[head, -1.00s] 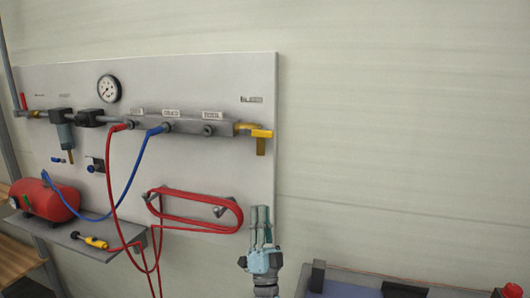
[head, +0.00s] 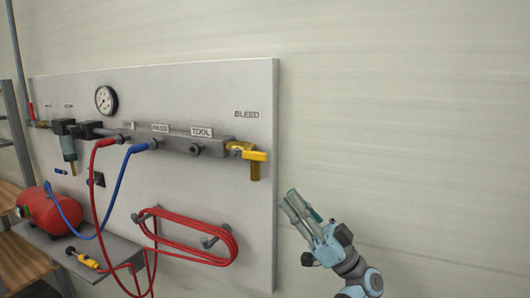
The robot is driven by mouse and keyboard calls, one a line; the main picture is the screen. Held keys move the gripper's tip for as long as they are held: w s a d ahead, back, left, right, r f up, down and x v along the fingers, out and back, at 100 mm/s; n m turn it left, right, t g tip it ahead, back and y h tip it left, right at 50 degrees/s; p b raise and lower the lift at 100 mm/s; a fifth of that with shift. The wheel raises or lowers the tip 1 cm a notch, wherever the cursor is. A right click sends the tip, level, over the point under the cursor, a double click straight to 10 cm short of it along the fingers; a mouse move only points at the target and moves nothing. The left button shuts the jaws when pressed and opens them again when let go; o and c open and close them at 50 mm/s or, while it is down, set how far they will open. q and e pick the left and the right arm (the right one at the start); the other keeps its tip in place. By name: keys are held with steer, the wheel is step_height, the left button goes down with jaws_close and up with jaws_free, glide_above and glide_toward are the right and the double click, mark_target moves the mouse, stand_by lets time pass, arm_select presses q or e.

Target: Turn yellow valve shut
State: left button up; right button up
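The yellow valve (head: 256,155) sits at the right end of the grey manifold (head: 185,143) on the wall panel, below the BLEED label. Its yellow lever lies roughly level, in line with the manifold, and a darker yellow spout hangs down beneath it.
A red hose coil (head: 190,238) hangs on pegs below the manifold. Red and blue hoses run from the manifold toward a shelf (head: 90,250) with a red tank (head: 48,212). A gauge (head: 106,99) is upper left. The wall right of the panel is clear.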

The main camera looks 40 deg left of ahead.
arm_select(q)
steer(key=p, duration=0.2)
glide_toward(255, 152)
steer(key=x, duration=0.4)
steer(key=shift+t, duration=0.3)
steer(key=p+x, duration=0.1)
steer(key=x, duration=0.4)
steer(key=shift+w+a+f, duration=0.1)
steer(key=shift+a, duration=0.2)
steer(key=shift+s+a, duration=0.2)
steer(key=shift+s, duration=0.05)
arm_select(e)
steer(key=r, duration=0.2)
steer(key=s+r, duration=0.1)
steer(key=r, duration=0.1)
steer(key=shift+s, duration=0.1)
arm_select(q)
steer(key=shift+w, duration=0.1)
jaws_close()
